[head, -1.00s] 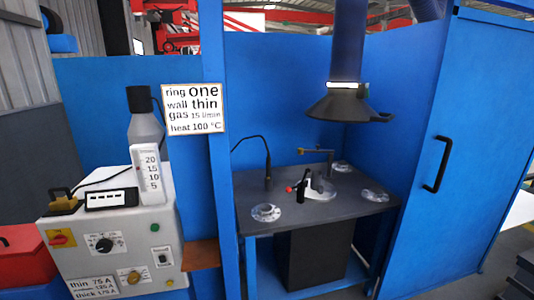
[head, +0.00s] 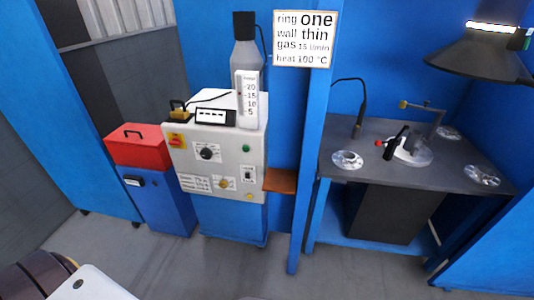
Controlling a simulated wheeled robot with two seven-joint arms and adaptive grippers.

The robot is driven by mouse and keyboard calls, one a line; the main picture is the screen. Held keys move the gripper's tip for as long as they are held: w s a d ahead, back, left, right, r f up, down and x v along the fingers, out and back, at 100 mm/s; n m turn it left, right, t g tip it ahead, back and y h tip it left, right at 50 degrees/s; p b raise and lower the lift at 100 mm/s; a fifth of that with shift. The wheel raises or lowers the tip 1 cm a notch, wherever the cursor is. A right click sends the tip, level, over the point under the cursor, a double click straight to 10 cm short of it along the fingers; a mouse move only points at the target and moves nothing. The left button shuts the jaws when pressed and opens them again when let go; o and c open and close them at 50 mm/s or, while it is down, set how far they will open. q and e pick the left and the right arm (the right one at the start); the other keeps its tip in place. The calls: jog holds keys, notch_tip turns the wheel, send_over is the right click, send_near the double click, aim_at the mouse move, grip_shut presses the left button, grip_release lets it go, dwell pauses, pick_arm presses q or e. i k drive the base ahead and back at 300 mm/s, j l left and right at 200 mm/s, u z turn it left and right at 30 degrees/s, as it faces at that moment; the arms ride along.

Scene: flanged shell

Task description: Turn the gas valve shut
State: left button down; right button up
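The white welding machine (head: 218,158) stands left of the booth, with a grey gas bottle (head: 246,58) behind it. The bottle's black top (head: 244,24) is upright. A clear flow gauge (head: 246,100) marked 5 to 20 stands in front of the bottle; its reading is too small to tell. The machine's front has a black dial (head: 207,152), a brass-coloured knob (head: 223,184), a red-and-yellow switch (head: 176,140) and a green button (head: 246,148). I cannot tell which part is the gas valve or how it is set. Neither gripper is in view.
A red toolbox (head: 138,146) sits on a blue cabinet (head: 156,200) left of the machine. A sign (head: 303,39) hangs on the booth post. The dark worktable (head: 400,178) and extraction hood (head: 480,55) are at right. Grey floor (head: 200,268) is clear in front.

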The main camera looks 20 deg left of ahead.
aim_at(222, 185)
jog(key=u, duration=1.25)
